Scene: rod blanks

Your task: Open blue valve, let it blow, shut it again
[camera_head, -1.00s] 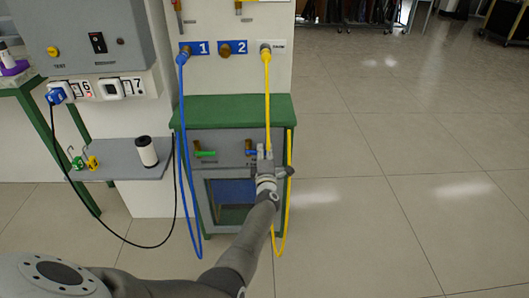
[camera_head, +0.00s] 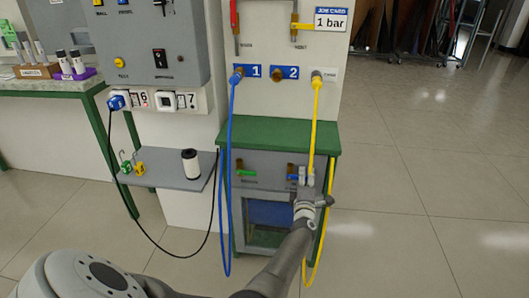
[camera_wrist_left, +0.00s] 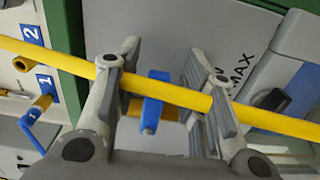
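The blue valve handle (camera_head: 293,177) is on the grey panel under the green bench top, mostly hidden by my left gripper (camera_head: 306,180). In the left wrist view the blue handle (camera_wrist_left: 155,98) stands between the two fingers of my left gripper (camera_wrist_left: 163,105), with a gap on each side. The fingers are open, and I see no contact with the handle. Brass (camera_wrist_left: 135,108) shows behind it. A yellow hose (camera_wrist_left: 60,57) runs across the fingers in that view. My right gripper is not in view.
The yellow hose (camera_head: 314,120) hangs from a wall port down past my gripper. A blue hose (camera_head: 230,130) hangs from port 1. A green valve handle (camera_head: 246,173) is to the left. A job card (camera_head: 331,19) reads 1 bar. Open floor lies to the right.

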